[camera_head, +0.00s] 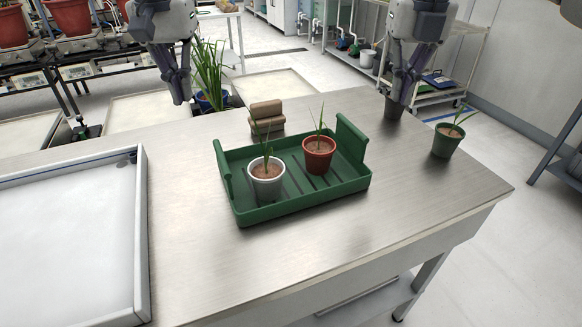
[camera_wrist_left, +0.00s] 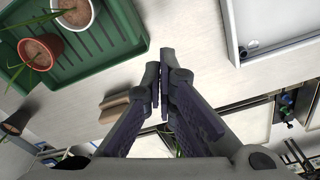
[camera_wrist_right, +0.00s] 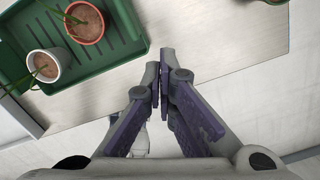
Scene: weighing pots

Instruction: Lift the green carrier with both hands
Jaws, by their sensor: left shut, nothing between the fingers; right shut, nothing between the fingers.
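The green carrier (camera_head: 300,203) is a shallow tray with a raised end wall at left and right, standing on the steel table. It holds a white pot (camera_head: 266,187) and a red-brown pot (camera_head: 319,163), each with a seedling. My left gripper (camera_head: 181,100) is shut and empty, above the table, left of and behind the carrier. My right gripper (camera_head: 400,101) is shut and empty, right of and behind the carrier. Both are apart from it. The carrier also shows upper left in the left wrist view (camera_wrist_left: 112,50) and in the right wrist view (camera_wrist_right: 95,62).
A green pot (camera_head: 446,146) stands at the table's right edge. Tan blocks (camera_head: 267,115) lie behind the carrier. A large white tray (camera_head: 138,240) is at left. The table front (camera_head: 400,225) is clear.

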